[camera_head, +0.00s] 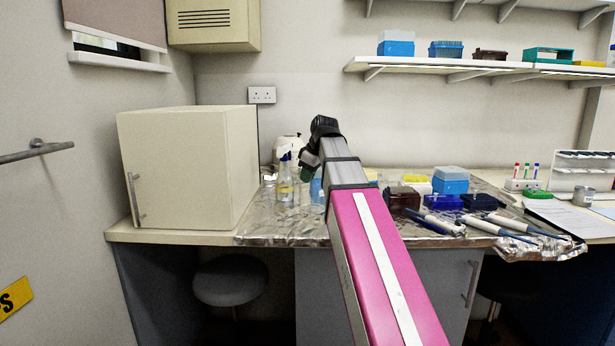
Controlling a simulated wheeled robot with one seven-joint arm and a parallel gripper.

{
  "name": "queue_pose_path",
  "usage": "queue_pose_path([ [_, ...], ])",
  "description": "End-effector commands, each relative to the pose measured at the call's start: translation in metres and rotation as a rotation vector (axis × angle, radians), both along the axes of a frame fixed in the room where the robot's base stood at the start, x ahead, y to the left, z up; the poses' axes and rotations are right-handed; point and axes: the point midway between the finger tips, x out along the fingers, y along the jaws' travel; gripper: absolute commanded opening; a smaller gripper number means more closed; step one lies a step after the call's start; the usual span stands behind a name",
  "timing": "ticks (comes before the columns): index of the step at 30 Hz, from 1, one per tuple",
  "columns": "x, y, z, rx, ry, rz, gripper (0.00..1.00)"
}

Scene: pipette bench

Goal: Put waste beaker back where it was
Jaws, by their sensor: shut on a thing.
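My pink and grey arm reaches over the foil-covered bench and bends down at a black wrist joint. My gripper (307,171) hangs below that joint, to the left of my forearm, small and dark, at bench-top height in the picture. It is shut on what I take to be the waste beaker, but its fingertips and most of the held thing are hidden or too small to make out. A light blue thing (317,190) shows just below the gripper, partly covered by my forearm. I cannot tell whether it touches the gripper or stands behind it.
A clear spray bottle (285,187) stands close left of my gripper, with a large cream cabinet (188,168) further left. Right of my arm are a dark brown box (402,198), blue tip boxes (451,180) and several pipettes (490,229). Foil (268,226) is bare at front left.

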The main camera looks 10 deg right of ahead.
Motion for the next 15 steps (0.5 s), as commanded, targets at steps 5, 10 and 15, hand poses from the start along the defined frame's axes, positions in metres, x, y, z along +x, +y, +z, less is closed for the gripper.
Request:
queue_pose_path([
  [5, 0.0, 0.0001, -0.0023, 0.0, 0.0, 0.0, 0.0],
  [10, 0.0, 0.0001, -0.0026, 0.0, 0.0, 0.0, 0.37],
  [15, 0.0001, 0.0001, -0.0024, 0.0, 0.0, 0.0, 0.37],
])
